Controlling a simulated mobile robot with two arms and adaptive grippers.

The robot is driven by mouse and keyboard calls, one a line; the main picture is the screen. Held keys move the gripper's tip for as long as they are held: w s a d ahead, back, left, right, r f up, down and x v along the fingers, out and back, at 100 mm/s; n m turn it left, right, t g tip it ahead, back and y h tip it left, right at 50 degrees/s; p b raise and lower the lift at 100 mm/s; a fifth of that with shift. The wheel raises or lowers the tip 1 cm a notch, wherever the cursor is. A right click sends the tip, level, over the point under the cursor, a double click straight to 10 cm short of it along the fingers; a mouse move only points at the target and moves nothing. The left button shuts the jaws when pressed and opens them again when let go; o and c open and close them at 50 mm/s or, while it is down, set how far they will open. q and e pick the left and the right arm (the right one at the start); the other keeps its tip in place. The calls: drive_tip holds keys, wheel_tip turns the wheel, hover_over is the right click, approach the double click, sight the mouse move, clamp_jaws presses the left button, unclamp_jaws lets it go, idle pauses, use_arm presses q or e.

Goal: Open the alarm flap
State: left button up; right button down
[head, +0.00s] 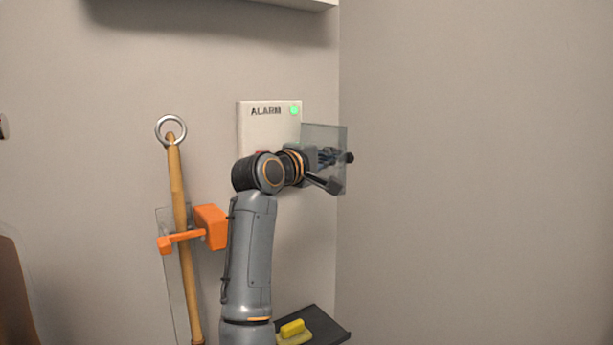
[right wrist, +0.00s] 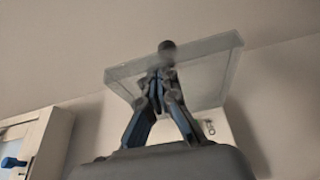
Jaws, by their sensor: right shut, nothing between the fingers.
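The white alarm box (head: 268,125) is on the back wall, with the word ALARM and a green light (head: 294,110). Its clear flap (head: 325,134) stands swung out at the right side of the box, with a dark knob (head: 349,157) on it. In the right wrist view the flap (right wrist: 205,62) spans above my fingers, with the knob (right wrist: 167,47) at its top edge. My right gripper (head: 328,158) is shut and empty beside the flap; its fingers (right wrist: 160,88) look close to it, contact unclear. My forearm hides the box's lower part. My left gripper is out of view.
A wooden pole (head: 176,190) with a ring hangs left of my arm in an orange clip (head: 211,226). A dark shelf (head: 325,332) with a yellow object (head: 292,328) is below. The side wall on the right is bare.

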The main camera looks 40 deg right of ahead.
sight(349, 155)
drive_tip(key=shift+d+f+b, duration=0.2)
drive_tip(key=shift+d+b, duration=0.2)
drive_tip(key=shift+d, duration=0.1)
drive_tip(key=shift+d+f+b, duration=0.15)
drive_tip(key=shift+d+b, duration=0.2)
drive_tip(key=shift+d, duration=0.15)
drive_tip(key=d+b, duration=0.1)
drive_tip(key=d, duration=0.2)
drive_tip(key=shift+s+d+r+b, duration=0.1)
drive_tip(key=shift+s+b, duration=0.05)
drive_tip(key=shift+b, duration=0.15)
drive_tip(key=shift+d, duration=0.5)
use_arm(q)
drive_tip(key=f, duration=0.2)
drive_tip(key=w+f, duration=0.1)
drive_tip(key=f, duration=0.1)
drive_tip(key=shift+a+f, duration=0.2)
use_arm(e)
drive_tip(key=shift+d+r, duration=0.1)
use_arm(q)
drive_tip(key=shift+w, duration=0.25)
